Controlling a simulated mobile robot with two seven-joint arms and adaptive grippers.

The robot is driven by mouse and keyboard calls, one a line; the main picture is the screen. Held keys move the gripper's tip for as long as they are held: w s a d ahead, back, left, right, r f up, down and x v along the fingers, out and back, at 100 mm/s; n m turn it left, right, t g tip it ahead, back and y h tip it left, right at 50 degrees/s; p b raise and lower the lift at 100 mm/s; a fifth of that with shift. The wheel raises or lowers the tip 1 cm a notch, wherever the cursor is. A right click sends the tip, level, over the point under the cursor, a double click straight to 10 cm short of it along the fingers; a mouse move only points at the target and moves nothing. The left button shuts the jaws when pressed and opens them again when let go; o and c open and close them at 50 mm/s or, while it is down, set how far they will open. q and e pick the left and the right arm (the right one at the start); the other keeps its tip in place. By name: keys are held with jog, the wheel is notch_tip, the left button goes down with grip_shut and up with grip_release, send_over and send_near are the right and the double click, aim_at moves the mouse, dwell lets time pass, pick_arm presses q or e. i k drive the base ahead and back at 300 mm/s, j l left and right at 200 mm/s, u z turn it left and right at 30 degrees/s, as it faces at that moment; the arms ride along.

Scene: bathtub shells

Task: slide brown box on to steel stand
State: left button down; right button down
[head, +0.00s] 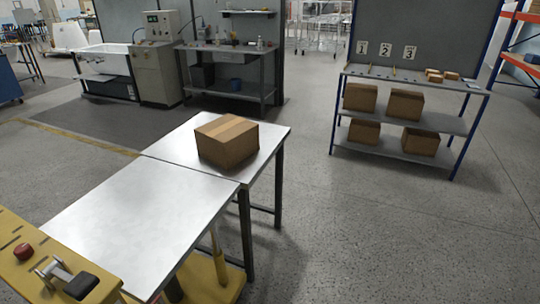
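The brown box (227,142) is a closed carton with a paler tape strip across its top. It rests flat on the farther of two steel tops, a stand (176,143) with dark legs, closer to its right edge than its left. The nearer steel top (135,215) is bare and adjoins the stand along a thin seam, at about the same height. A yellow base with a post shows under the nearer top. Neither of my grippers is in view.
A yellow panel (55,262) with a red knob and a black-ended handle stands at the lower left. A shelf rack (408,115) with several cartons stands at the back right. A workbench (228,57) and grey cabinet (157,75) stand behind. Floor on the right is clear.

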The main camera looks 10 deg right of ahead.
aim_at(226, 141)
jog(key=i+l, duration=0.2)
jog(key=l, duration=0.15)
jog(key=i+l, duration=0.2)
jog(key=l, duration=0.2)
jog(key=i+l, duration=0.2)
jog(key=l, duration=0.15)
jog(key=i+l, duration=0.2)
jog(key=l, duration=0.15)
jog(key=i+l, duration=0.2)
jog(key=l, duration=0.2)
jog(key=j+u, duration=0.05)
